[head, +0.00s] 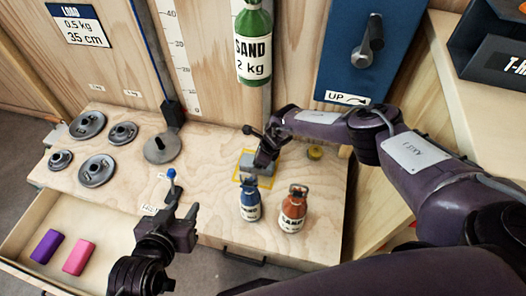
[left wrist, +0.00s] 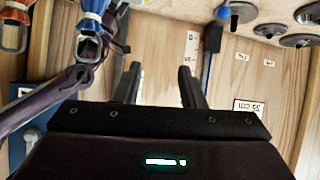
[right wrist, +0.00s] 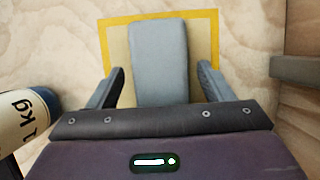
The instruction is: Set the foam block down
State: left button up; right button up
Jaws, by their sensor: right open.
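The grey foam block (head: 248,162) lies on the wooden bench inside a yellow-outlined square (right wrist: 212,24). In the right wrist view the block (right wrist: 158,50) sits between my right gripper's fingers (right wrist: 161,78), with gaps on both sides. My right gripper (head: 262,158) is open above the block and partly hides it in the head view. My left gripper (head: 182,217) is open and empty over the bench's front edge, near a blue-knobbed lever (head: 171,175). Its spread fingers (left wrist: 158,78) show in the left wrist view.
A green sand bottle (head: 253,45) hangs above. Several metal discs (head: 97,170) lie at left. An open drawer (head: 110,245) holds purple and pink blocks.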

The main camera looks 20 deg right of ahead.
pick_arm(q)
jog(key=s+a+f+g+y+p, duration=0.2)
jog(key=s+f+g, duration=0.3)
jog(key=s+f, duration=0.25)
pick_arm(e)
jog(key=shift+v, duration=0.9)
jog(key=p+v, duration=0.4)
jog(key=shift+r, duration=0.3)
jog(key=shift+s+d+r, duration=0.1)
jog(key=shift+d, duration=0.05)
pick_arm(q)
jog(key=s+a+r+n+g+y, duration=0.1)
jog(key=s+a+g+y, duration=0.1)
jog(key=a, duration=0.4)
jog(key=shift+s+r+g, duration=0.2)
jog(key=shift+r+g, duration=0.15)
jog(key=shift+g, duration=0.35)
jog(key=shift+a, duration=0.1)
